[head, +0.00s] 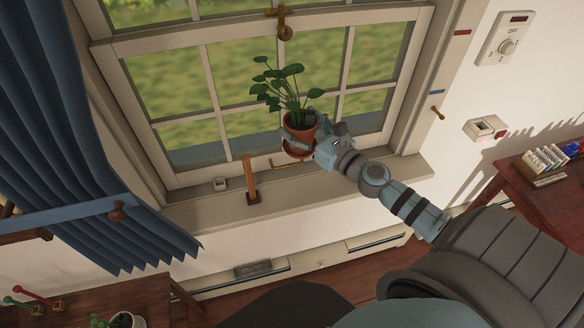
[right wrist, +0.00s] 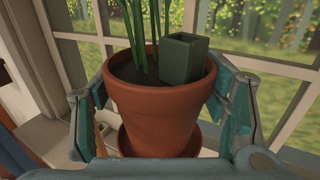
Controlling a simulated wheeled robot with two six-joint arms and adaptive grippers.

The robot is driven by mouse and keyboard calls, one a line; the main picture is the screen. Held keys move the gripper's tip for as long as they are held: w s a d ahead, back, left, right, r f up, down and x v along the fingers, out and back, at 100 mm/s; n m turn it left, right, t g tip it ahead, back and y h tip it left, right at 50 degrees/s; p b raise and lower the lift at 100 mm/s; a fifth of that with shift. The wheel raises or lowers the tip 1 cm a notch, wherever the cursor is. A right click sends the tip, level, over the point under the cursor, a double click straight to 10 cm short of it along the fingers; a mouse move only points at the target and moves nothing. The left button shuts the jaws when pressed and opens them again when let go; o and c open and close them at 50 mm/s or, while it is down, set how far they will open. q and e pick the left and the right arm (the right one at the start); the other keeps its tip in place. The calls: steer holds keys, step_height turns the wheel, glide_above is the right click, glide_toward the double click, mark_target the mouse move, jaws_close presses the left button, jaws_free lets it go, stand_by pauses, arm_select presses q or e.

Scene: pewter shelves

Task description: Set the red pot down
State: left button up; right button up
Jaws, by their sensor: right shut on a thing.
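The red pot (head: 300,128) is a terracotta pot with a leafy green plant (head: 283,84), upright in front of the window above the sill (head: 345,180). My right gripper (head: 312,138) is shut on it from the right. In the right wrist view, the pot (right wrist: 155,118) sits between the two fingers, with a dark green square block (right wrist: 183,58) in its soil. A red saucer (right wrist: 190,145) shows under the pot. Whether the saucer touches the sill I cannot tell. My left gripper is not in view.
A blue curtain (head: 85,130) hangs at left. A dark red table (head: 545,195) stands at right. The sill's right part is clear.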

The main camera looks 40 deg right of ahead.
steer(key=shift+s+d+f+m+h+b, duration=0.15)
steer(key=shift+d+f+m+h+b, duration=0.4)
steer(key=shift+d, duration=0.4)
step_height(320, 180, down, 20)
steer(key=b, duration=1.8)
steer(key=shift+a+r, duration=0.15)
steer(key=shift+r, duration=0.2)
steer(key=shift+f, duration=0.1)
steer(key=o, duration=1.9)
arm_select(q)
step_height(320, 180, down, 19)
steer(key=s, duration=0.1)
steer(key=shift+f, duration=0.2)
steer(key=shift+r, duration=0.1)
